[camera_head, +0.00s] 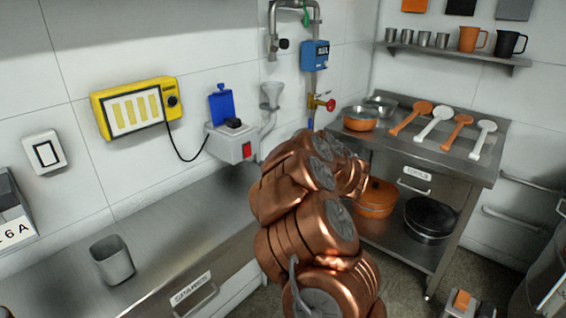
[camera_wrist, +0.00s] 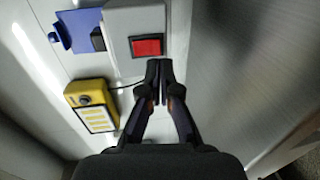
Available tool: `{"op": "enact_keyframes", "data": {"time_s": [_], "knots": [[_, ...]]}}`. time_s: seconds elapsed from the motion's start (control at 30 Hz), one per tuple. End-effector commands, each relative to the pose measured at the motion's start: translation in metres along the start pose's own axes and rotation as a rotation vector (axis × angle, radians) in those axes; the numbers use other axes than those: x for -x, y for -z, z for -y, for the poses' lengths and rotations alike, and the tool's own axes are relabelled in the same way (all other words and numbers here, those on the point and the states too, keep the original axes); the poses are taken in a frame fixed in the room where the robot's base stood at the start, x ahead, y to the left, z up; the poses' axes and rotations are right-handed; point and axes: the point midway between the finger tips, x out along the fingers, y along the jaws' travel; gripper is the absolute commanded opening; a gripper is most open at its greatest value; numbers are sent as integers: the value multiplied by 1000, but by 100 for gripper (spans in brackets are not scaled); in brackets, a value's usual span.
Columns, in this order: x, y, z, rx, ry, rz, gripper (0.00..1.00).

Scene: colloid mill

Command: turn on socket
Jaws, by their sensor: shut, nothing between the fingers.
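The socket (camera_head: 232,140) is a light grey wall box with a red switch (camera_head: 247,150) on its front and a blue cover (camera_head: 221,104) raised above it. A black plug (camera_head: 234,123) sits in its top, with a black cable running to the yellow device (camera_head: 138,107). In the wrist view, the red switch (camera_wrist: 147,47) lies just above my gripper (camera_wrist: 159,68). My gripper's two dark fingertips are together, with nothing between them. I cannot tell whether they touch the switch. In the head view my copper-coloured arm hides the gripper.
A steel counter (camera_head: 160,235) runs below the socket, with a grey cup (camera_head: 112,260) on it. A funnel and pipe (camera_head: 270,100) with a red valve (camera_head: 322,103) stand right of the socket. A steel table (camera_head: 440,150) with ladles and pans is at the right.

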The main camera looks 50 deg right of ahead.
Motion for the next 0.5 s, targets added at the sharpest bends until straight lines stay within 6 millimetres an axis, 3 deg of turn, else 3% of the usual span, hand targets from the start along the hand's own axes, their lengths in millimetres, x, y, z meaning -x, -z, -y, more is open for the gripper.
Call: {"op": "enact_keyframes", "data": {"time_s": [0.2, 0.5], "knots": [[-38, 1, -2, -3, -2, -4, 0], [-67, 0, -1, -1, -1, -2, 0]]}}
